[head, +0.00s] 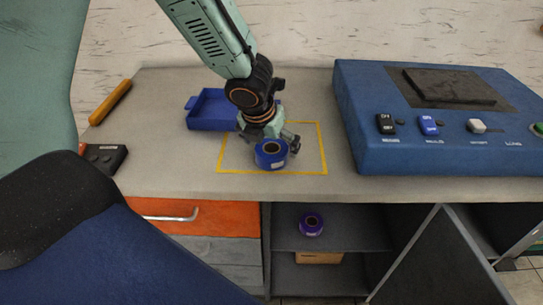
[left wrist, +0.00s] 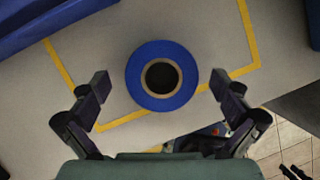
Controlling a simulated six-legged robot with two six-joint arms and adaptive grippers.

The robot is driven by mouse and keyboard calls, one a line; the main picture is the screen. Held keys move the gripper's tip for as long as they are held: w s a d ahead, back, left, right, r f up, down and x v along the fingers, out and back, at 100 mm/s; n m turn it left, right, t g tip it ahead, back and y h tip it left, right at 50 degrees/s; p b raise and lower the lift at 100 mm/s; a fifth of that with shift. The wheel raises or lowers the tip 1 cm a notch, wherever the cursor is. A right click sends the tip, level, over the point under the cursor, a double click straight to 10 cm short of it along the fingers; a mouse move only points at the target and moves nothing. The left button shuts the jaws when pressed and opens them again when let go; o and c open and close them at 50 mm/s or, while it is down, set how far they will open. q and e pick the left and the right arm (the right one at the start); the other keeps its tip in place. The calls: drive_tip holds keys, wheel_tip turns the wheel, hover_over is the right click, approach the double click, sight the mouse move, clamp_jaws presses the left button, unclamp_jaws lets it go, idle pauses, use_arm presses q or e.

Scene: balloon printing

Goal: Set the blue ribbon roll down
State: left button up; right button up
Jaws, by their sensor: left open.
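The blue ribbon roll (head: 271,154) sits on the table within the yellow outlined rectangle (head: 222,172), close to its front line. In the left wrist view the roll (left wrist: 136,75) is seen from above with its round core hole facing the camera. My left gripper (head: 275,141) is just above and behind the roll. In the left wrist view its two fingers (left wrist: 162,103) are spread wide, one on each side, with gaps between them and the roll. My right gripper is not in view.
A blue tray (head: 207,125) stands behind the rectangle on the left. A large blue machine (head: 440,147) with switches fills the right of the table. A dark device (head: 103,157) lies at the left. A purple roll (head: 311,223) is on the shelf below.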

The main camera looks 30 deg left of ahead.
use_arm(q)
drive_tip(key=shift+w+d+f, duration=0.1)
drive_tip(key=shift+d+f, duration=0.05)
drive_tip(key=shift+f, duration=0.35)
drive_tip(key=shift+w+f, duration=0.1)
drive_tip(key=shift+c, duration=1)
drive_tip(key=c, duration=1.2)
